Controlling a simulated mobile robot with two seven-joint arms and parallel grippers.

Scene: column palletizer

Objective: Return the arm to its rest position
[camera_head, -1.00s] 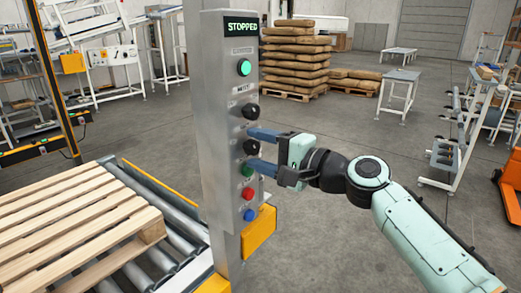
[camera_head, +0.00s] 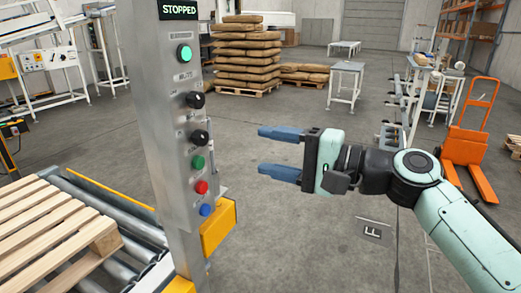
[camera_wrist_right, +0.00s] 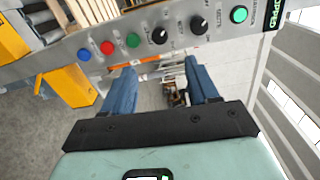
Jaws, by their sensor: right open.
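My right gripper (camera_head: 280,152) is open and empty in the head view. Its two blue fingers point left toward the control panel (camera_head: 160,120), with a clear gap between fingertips and panel. The panel is a grey upright post with a lit "STOPPED" display (camera_head: 180,10), a lit green button (camera_head: 184,53), two black knobs, and green, red and blue buttons below. In the right wrist view the open fingers (camera_wrist_right: 161,78) show below the panel's row of controls (camera_wrist_right: 133,40), with nothing between them. My left gripper is not in view.
A wooden pallet (camera_head: 45,230) lies on the roller conveyor (camera_head: 140,252) at left. Stacked sacks (camera_head: 245,55) stand on a pallet behind. An orange pallet jack (camera_head: 470,150) stands at the right, beyond my right arm. The floor between panel and right arm is clear.

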